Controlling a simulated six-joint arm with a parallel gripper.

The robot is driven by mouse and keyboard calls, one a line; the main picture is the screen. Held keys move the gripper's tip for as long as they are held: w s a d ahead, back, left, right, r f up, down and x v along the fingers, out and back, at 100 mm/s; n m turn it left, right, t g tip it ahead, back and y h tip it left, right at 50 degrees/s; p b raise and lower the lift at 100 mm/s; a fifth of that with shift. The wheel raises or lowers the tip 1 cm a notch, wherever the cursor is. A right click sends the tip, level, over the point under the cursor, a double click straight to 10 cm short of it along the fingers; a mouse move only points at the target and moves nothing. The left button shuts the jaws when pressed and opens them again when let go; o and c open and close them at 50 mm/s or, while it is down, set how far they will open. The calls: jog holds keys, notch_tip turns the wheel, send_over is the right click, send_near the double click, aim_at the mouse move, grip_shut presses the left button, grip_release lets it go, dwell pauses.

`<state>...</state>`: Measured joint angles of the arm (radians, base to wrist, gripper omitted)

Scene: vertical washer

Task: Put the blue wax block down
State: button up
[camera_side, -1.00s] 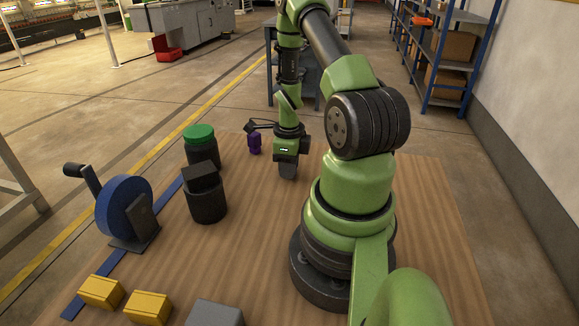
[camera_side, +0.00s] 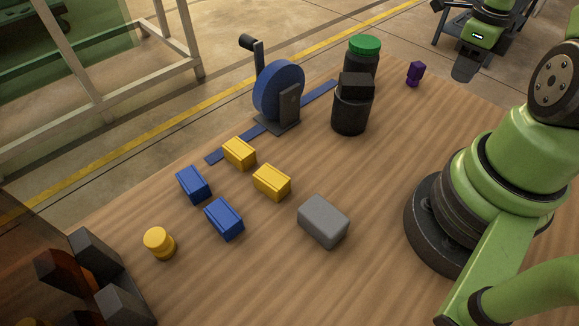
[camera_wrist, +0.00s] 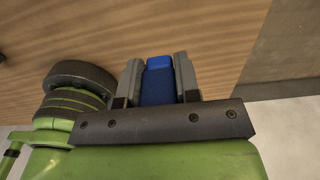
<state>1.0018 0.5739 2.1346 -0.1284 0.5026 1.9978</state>
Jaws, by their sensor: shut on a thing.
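In the wrist view my gripper (camera_wrist: 158,60) is shut on a blue block (camera_wrist: 157,88), which sits between its two grey fingers. The wooden table (camera_wrist: 60,45) shows beyond the fingers; the gap between block and table cannot be judged. Two other blue blocks lie on the table (camera_side: 400,130), one at the left (camera_side: 194,184) and one nearer the middle (camera_side: 224,218).
Two yellow blocks (camera_side: 239,153) (camera_side: 272,182), a grey block (camera_side: 323,221) and a yellow round piece (camera_side: 159,243) lie on the table. A blue crank wheel (camera_side: 278,90), black cup (camera_side: 350,112), green-lidded jar (camera_side: 362,62) and purple piece (camera_side: 415,74) stand farther back.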

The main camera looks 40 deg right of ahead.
jog(key=r, duration=0.4)
jog(key=shift+w+a+r, duration=0.1)
jog(key=shift+w+a, duration=0.05)
jog(key=shift+w, duration=0.15)
jog(key=w+a+n, duration=0.6)
jog(key=w+a, duration=0.4)
jog(key=w+a+n, duration=0.4)
jog(key=a+n, duration=0.3)
jog(key=a, duration=1)
jog(key=n, duration=0.9)
send_over(263, 284)
notch_tip(263, 284, down, 10)
jog(key=shift+f, duration=2.6)
jog(key=shift+f, duration=0.1)
